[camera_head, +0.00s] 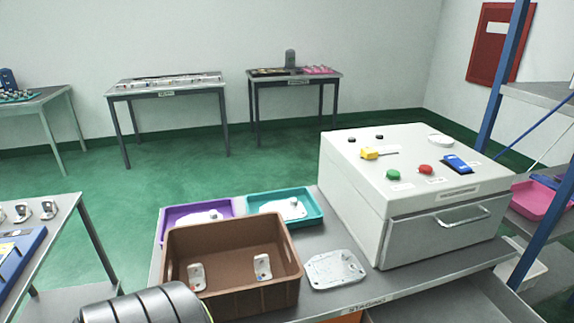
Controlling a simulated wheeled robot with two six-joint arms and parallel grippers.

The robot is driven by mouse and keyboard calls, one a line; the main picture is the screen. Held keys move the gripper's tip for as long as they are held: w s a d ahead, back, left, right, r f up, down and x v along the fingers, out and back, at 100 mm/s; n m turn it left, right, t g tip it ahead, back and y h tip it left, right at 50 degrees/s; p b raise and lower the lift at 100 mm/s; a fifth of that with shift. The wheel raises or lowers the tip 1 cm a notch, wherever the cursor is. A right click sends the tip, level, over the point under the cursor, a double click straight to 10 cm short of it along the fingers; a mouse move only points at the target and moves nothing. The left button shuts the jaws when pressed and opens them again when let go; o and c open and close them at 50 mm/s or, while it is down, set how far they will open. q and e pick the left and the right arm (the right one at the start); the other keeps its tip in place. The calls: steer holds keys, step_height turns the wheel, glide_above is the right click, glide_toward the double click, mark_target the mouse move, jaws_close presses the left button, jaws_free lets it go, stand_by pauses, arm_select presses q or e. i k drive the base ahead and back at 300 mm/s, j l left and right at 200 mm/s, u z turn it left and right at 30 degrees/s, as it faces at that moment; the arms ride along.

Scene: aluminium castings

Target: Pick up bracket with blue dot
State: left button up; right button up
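Two pale metal brackets stand in the brown crate (235,303) on the grey table: a left bracket (197,277) and a right bracket (263,267). Small marks show on them, but they are too small for me to tell a blue dot for sure. Pale castings also lie in the purple tray (168,215) and the teal tray (315,208) behind the crate. Neither of my grippers is in view.
A side table (60,222) at left holds small castings. A blue-posted shelf (500,80) stands at right. Green floor lies open behind.

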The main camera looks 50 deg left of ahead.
mark_target(261, 262)
steer(key=u, duration=1.9)
steer(key=j+z, duration=0.4)
steer(key=j, duration=0.15)
steer(key=j+z, duration=0.4)
steer(key=j, duration=0.2)
steer(key=j+z, duration=0.4)
steer(key=j, duration=0.15)
